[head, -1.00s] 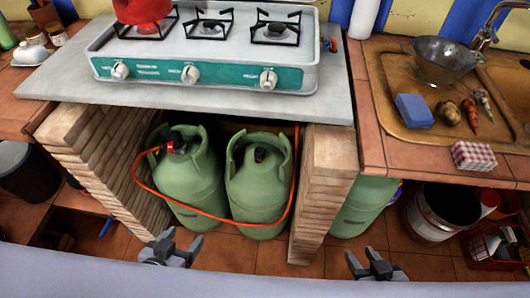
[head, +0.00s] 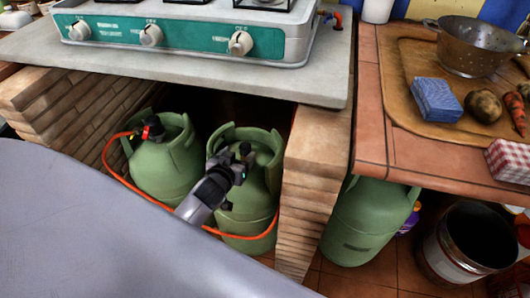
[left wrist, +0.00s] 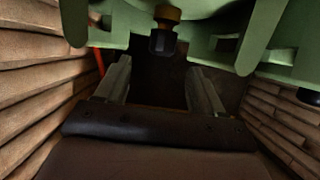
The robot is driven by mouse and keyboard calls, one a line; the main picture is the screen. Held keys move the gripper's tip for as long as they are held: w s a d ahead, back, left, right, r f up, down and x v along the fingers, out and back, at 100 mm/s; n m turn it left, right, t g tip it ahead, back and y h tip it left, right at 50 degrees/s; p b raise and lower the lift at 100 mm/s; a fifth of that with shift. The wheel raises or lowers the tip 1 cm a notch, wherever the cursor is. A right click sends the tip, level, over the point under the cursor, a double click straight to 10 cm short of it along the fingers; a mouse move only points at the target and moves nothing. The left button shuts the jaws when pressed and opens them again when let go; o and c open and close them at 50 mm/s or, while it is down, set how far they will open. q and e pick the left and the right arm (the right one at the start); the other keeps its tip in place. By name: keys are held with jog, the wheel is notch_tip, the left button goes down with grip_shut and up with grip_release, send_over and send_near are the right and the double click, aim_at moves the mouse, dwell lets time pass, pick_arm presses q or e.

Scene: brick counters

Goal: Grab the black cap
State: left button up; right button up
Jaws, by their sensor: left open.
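The black cap (head: 245,148) sits on the brass-coloured valve of the right one of two green gas cylinders (head: 257,205) under the stove. In the left wrist view the black cap (left wrist: 162,42) shows at the top centre, below the brass part in the picture. My left gripper (head: 237,168) is at the collar of this cylinder, close to the cap. Its two fingers (left wrist: 162,84) are spread apart with nothing between them, and the cap appears just beyond their tips. Whether they touch anything cannot be told. My right gripper is out of view.
The left cylinder (head: 165,170) carries a red regulator (head: 146,132) with an orange hose (head: 120,178) running across the front. Brick walls (head: 312,185) bound the niche, under a grey slab (head: 330,75). Another green cylinder (head: 365,225) stands right of the wall.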

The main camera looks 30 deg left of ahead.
aim_at(244, 147)
pick_arm(q)
jog(key=shift+w+f, duration=0.15)
jog(key=shift+w, duration=0.2)
jog(key=shift+b+x, duration=0.4)
jog(key=shift+x, duration=0.6)
jog(key=b+x, duration=0.1)
jog(key=x, duration=0.2)
jog(key=shift+a, duration=0.25)
jog(key=shift+w+a+f+b, duration=0.1)
jog(key=shift+w+f+b, duration=0.2)
jog(key=shift+w, duration=0.25)
jog(key=shift+r, duration=0.1)
jog(key=c, duration=0.9)
jog(key=shift+c, duration=0.9)
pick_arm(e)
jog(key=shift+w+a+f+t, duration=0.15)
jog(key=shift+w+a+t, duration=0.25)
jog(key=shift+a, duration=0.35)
